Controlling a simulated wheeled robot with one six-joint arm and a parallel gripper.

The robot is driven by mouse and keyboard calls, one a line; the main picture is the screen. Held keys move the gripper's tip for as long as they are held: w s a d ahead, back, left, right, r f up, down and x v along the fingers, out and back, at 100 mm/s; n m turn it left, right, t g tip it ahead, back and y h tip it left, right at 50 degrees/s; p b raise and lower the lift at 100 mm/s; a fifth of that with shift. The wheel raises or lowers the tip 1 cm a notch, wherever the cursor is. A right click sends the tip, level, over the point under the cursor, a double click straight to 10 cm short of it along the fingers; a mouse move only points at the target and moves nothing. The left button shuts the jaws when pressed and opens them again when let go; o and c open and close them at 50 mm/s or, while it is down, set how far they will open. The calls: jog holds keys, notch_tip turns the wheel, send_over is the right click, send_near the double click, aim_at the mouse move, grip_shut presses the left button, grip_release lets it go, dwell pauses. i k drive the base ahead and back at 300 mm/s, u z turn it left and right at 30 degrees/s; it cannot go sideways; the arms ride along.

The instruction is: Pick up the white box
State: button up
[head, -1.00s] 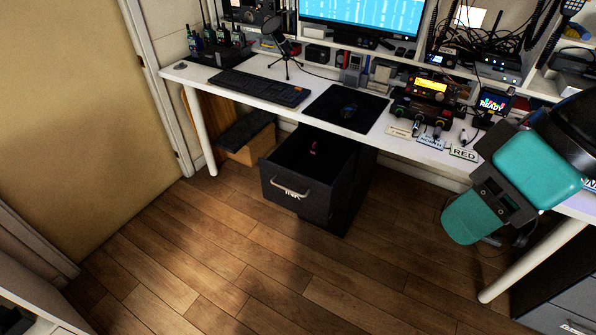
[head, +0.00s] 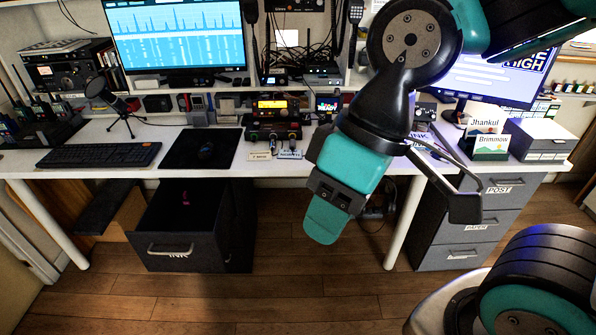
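A box with a grey top and pale, whitish front (head: 541,139) stands on the right end of the white desk. It is the closest match to a white box that I see, but I cannot tell for sure. My gripper (head: 327,221) hangs in front of the desk's middle, to the left of that box and apart from it. Its teal end points down, and I see nothing held in it. The finger gap is not clear from this angle. My arm hides part of the desk's middle and right.
The white desk (head: 100,167) holds a keyboard (head: 100,155), radio (head: 275,118) and name cards (head: 490,143). An open dark drawer (head: 180,255) labelled INK juts out below. A grey drawer cabinet (head: 470,228) stands at right. The wooden floor (head: 300,285) in front is clear.

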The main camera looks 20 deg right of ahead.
aim_at(425, 137)
jog(key=z, duration=1.25)
jog(key=i, duration=0.7)
jog(key=u, duration=0.45)
jog(key=i, duration=0.85)
jog(key=u, duration=0.45)
